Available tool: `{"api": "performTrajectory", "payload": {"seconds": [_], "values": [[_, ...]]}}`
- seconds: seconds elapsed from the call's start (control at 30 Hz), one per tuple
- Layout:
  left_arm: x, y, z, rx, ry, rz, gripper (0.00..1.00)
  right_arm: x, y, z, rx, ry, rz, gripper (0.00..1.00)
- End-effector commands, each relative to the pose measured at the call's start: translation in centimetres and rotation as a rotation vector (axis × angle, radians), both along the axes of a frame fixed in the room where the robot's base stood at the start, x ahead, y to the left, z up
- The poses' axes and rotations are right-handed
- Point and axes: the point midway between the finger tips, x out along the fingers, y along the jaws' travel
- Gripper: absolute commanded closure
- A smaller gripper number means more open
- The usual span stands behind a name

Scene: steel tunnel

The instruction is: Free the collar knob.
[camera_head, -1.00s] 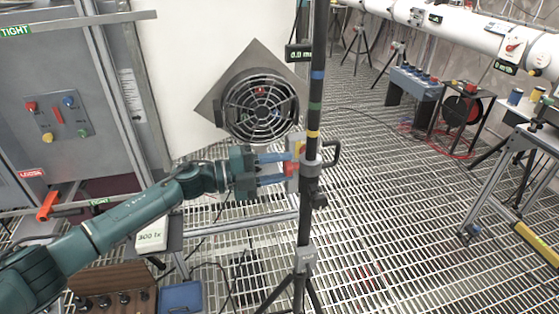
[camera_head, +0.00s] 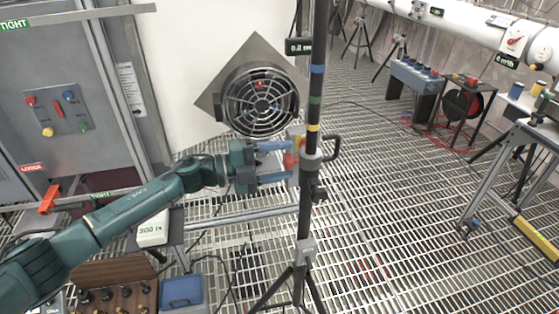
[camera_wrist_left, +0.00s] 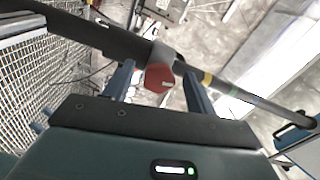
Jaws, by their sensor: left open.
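A dark upright pole (camera_head: 315,90) on a tripod stands in front of me. A grey collar (camera_head: 311,160) sits around it, with a dark handle (camera_head: 333,149) on its right. A red collar knob (camera_head: 290,161) faces left; it also shows as a red faceted knob in the left wrist view (camera_wrist_left: 158,77). My left gripper (camera_head: 281,162) comes in from the left. Its blue fingers are open, one on each side of the knob. In the left wrist view a gap shows between each finger and the knob. My right gripper is out of view.
A round fan (camera_head: 261,101) with a square plate is behind the pole. A small display (camera_head: 299,46) is on the pole. Tripod legs (camera_head: 275,287) spread over the grating. A lux meter box (camera_head: 153,230) and blue bin (camera_head: 181,291) are at lower left.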

Motion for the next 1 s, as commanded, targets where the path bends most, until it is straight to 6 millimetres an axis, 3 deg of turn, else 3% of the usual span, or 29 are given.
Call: {"api": "performTrajectory", "payload": {"seconds": [0.23, 0.7, 1.0], "values": [[-0.3, 1.0, -0.2, 0.001, 0.0, 0.001, 0.44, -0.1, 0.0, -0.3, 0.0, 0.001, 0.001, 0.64], [-3.3, 10.2, -0.3, 0.002, 0.001, 0.003, 0.44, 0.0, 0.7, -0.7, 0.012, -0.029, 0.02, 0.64], [-4.1, 12.5, 0.0, 0.0, 0.0, 0.0, 0.44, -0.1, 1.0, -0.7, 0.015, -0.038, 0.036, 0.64]]}}
